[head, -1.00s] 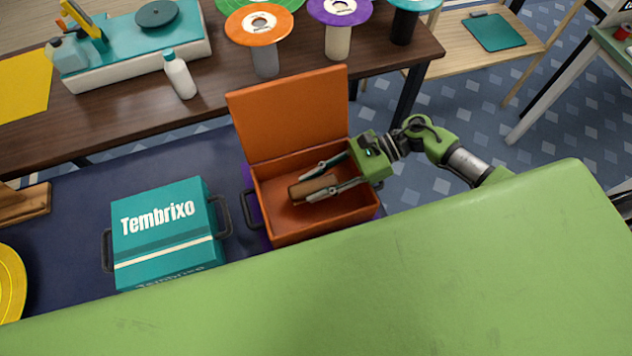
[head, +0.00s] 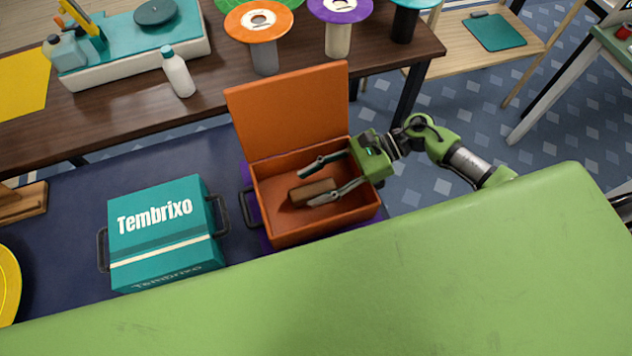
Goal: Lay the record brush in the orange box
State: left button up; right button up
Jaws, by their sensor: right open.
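The orange box (head: 330,229) stands with its lid (head: 290,108) raised at the back. The record brush (head: 312,192), a brown block, lies inside the box on its floor. My right gripper (head: 314,184) reaches in over the box's right wall with its fingers spread. One finger is behind the brush and apart from it; the front finger overlaps the brush's right end in the picture, and I cannot tell whether it touches. My left gripper is not in view.
A teal Tembrixo box (head: 165,232) stands shut to the left on the dark blue surface. A brown table (head: 120,112) behind holds a white bottle (head: 178,74), a record cleaner and disc stands. A large green surface of mine fills the front.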

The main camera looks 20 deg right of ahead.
jog(key=shift+s+f+p, duration=0.15)
jog(key=shift+s+p, duration=0.15)
jog(key=shift+p, duration=0.2)
jog(key=shift+r+p, duration=0.4)
jog(key=shift+p, duration=0.15)
jog(key=shift+w+b+v, duration=0.15)
jog(key=shift+b+v, duration=0.75)
jog(key=shift+v, duration=2.15)
jog(key=shift+w+b+v, duration=0.15)
jog(key=shift+b+v, duration=0.7)
jog(key=shift+v, duration=2.15)
jog(key=shift+a+r, duration=0.1)
jog(key=shift+r, duration=0.05)
